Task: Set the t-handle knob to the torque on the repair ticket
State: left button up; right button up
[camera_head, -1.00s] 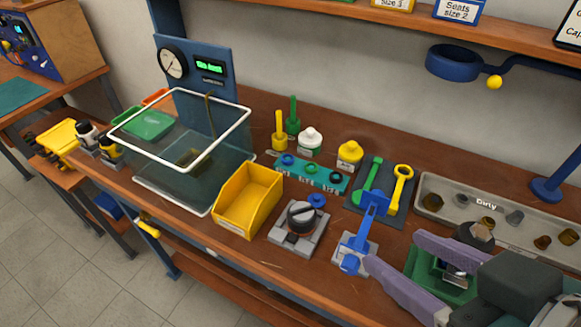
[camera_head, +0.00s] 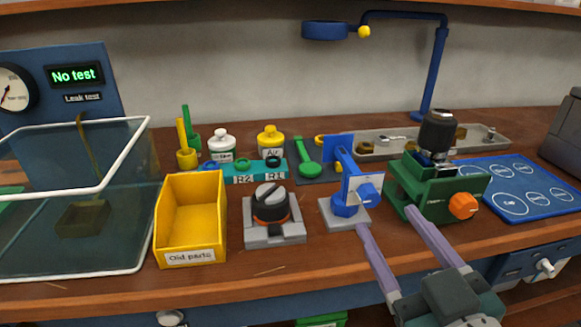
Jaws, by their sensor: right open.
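A blue upright tool, which I take as the t-handle (camera_head: 345,163), stands on a small grey base (camera_head: 330,219). It carries a pale plate (camera_head: 352,185) with a blue knob (camera_head: 369,194) on its front; the setting is too small to read. My right gripper (camera_head: 387,218) is open and empty. Its two long purple fingers reach in from the bottom right, with the tips in front of and right of the t-handle, near the green vise. I cannot tell whether a tip touches anything. My left gripper is out of view. No repair ticket shows now.
A green vise (camera_head: 427,199) with an orange knob (camera_head: 463,205) holds a dark cylinder (camera_head: 437,130). A black dial (camera_head: 270,203) on a grey block and a yellow bin (camera_head: 162,226) stand left. A blue mat (camera_head: 550,177) lies right. Bare bench shows along the front edge.

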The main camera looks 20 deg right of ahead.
aim_at(372, 199)
jog(key=x, duration=0.4)
jog(key=shift+w, duration=0.4)
jog(key=shift+c, duration=0.2)
grip_shut()
